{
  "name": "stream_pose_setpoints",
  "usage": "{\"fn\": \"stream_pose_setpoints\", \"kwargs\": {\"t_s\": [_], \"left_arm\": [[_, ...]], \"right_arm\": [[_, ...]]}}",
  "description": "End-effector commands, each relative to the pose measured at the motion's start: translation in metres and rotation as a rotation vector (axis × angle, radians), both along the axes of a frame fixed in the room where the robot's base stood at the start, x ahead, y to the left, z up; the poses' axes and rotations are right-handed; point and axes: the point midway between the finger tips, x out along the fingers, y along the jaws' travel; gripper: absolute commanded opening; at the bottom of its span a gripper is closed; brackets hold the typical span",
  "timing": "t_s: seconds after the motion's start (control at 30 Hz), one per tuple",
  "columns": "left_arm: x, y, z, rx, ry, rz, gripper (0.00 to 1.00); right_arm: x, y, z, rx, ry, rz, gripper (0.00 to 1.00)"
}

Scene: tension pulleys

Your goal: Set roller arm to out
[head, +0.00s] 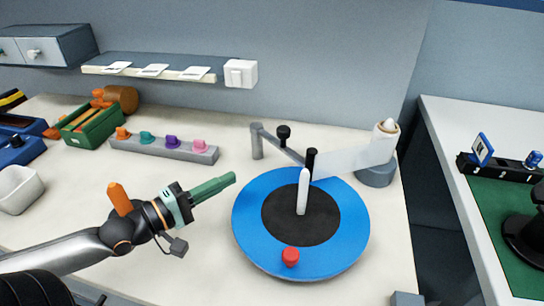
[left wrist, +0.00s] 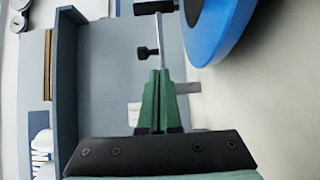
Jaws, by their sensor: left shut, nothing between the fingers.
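The roller arm (head: 280,145) is a thin grey bar running from a grey post (head: 257,142) to a black roller (head: 312,160) at the blue disc's far edge. A black knob (head: 283,133) stands up on the bar. The bar (left wrist: 159,40) and knob (left wrist: 147,53) also show in the left wrist view, beyond the fingertips. My left gripper (head: 233,179), with green fingers, is shut and empty, left of the disc and apart from the bar. Its fingers (left wrist: 160,75) lie together in the left wrist view. My right gripper is not in view.
The blue disc (head: 250,235) has a red knob (head: 290,257) and a white central post (head: 303,192). A pale strip (head: 345,160) spans from the roller to a right-hand post (head: 376,174). A grey rack of coloured knobs (head: 165,148) stands behind my gripper.

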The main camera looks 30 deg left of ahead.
Motion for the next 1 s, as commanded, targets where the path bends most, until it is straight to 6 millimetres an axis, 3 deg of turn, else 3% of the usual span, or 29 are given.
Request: {"fn": "stream_pose_setpoints", "kwargs": {"t_s": [1.0], "left_arm": [[0.084, -0.037, 0.002, 0.001, -0.005, -0.003, 0.00]], "right_arm": [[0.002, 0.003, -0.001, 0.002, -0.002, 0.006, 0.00]]}}
